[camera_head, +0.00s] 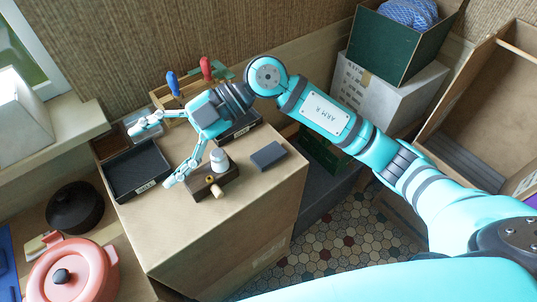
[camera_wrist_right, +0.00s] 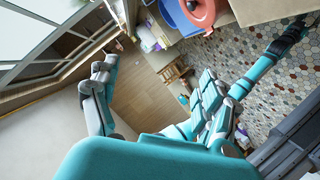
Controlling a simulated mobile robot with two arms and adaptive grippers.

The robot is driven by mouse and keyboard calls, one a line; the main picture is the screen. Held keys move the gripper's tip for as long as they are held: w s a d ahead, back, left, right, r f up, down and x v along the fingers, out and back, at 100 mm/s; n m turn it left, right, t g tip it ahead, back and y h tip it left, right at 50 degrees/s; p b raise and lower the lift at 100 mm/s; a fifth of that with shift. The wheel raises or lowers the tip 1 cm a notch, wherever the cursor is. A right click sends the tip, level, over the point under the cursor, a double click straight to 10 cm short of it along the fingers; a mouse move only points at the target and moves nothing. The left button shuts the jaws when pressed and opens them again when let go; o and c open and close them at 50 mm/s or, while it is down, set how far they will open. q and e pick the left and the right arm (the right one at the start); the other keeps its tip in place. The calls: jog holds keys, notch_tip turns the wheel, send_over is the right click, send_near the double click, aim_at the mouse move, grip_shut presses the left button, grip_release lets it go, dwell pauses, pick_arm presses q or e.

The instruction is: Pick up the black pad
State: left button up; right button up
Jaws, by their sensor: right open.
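A small dark, flat rectangular block, which looks like the black pad (camera_head: 268,155), lies on the right part of the cardboard box top (camera_head: 225,225). Nothing covers it. My right gripper (camera_head: 156,156) reaches over the box top with its fingers spread wide, pointing left in the head view. It is open and empty, well to the left of the pad. It also shows open in the right wrist view (camera_wrist_right: 155,78), where I cannot make out the pad.
A black tray (camera_head: 137,172) is on the box top's left. A dark wooden block (camera_head: 211,182) with a pale bottle (camera_head: 219,160) stands between gripper and pad. A wooden caddy with red- and blue-handled tools is behind. A pink pot (camera_head: 72,272) is front left.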

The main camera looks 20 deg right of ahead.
jog(key=w+d+f+m+t+h, duration=0.1)
jog(key=w+d+f+h, duration=0.2)
jog(key=d+h, duration=0.15)
jog(key=w+d+f+m+h, duration=0.1)
jog(key=w+d+f+h, duration=0.15)
jog(key=d, duration=0.25)
jog(key=m+t+h+p, duration=0.2)
jog(key=m+h+p, duration=0.2)
jog(key=h, duration=0.3)
send_over(269, 154)
jog(key=f, duration=0.7)
jog(key=a+f, duration=0.1)
jog(key=f, duration=0.2)
jog(key=shift+s+f, duration=0.2)
jog(key=shift+f, duration=0.1)
jog(key=f, duration=0.1)
jog(key=f+p, duration=0.1)
jog(key=f, duration=0.1)
jog(key=d+f+p, duration=0.1)
jog(key=shift+w+f, duration=0.25)
jog(key=shift+f, duration=0.6)
jog(key=c, duration=1)
jog(key=shift+r, duration=0.1)
jog(key=shift+c, duration=0.2)
